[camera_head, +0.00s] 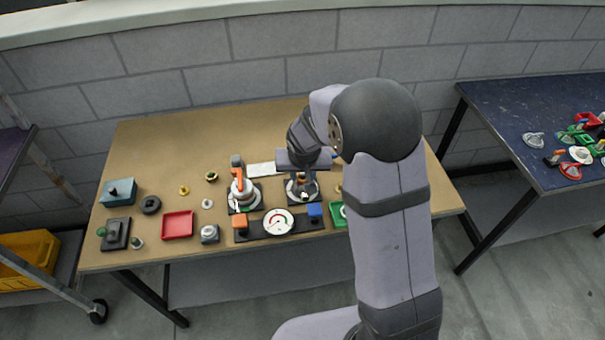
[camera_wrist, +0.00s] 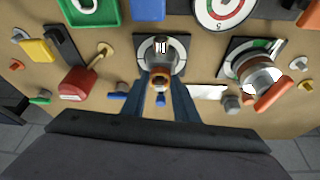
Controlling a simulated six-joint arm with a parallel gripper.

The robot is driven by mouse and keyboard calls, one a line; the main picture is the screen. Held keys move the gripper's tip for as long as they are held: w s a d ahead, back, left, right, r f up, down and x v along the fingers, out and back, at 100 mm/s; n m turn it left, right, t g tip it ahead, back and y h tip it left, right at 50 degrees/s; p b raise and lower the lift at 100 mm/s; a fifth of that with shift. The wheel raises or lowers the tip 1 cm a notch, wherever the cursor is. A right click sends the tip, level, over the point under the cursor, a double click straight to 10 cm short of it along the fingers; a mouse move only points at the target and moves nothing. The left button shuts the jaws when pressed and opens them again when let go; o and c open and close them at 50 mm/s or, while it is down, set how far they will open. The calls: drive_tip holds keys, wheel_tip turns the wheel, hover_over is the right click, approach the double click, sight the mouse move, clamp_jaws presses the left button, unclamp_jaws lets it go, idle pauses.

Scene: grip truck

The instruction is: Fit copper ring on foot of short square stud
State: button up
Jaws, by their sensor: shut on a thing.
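In the wrist view my gripper (camera_wrist: 161,84) is shut on the copper ring (camera_wrist: 161,74), which sits between the fingertips. Just beyond it is a dark square plate with a round grey disc (camera_wrist: 175,62) and a short upright stud (camera_wrist: 160,47) at its middle. The ring overlaps the near part of the disc in this view. I cannot tell whether it touches the stud or is above it. In the head view my gripper (camera_head: 301,181) points down over the same plate (camera_head: 315,197), and the arm partly hides it.
A similar plate with an orange-handled metal fitting (camera_head: 243,190) stands close to the left. A white gauge (camera_head: 278,222) between orange and blue blocks lies in front. A red tray (camera_head: 178,225) is further left and a green tray (camera_head: 338,214) is to the right. The table's back left is clear.

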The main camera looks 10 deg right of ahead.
drive_tip(key=shift+f+b, duration=0.2)
drive_tip(key=shift+b, duration=0.1)
idle(0.6)
drive_tip(key=o, duration=1.5)
drive_tip(key=shift+o, duration=0.2)
drive_tip(key=shift+r, duration=0.1)
drive_tip(key=shift+r+p, duration=2.95)
drive_tip(key=shift+r, duration=0.75)
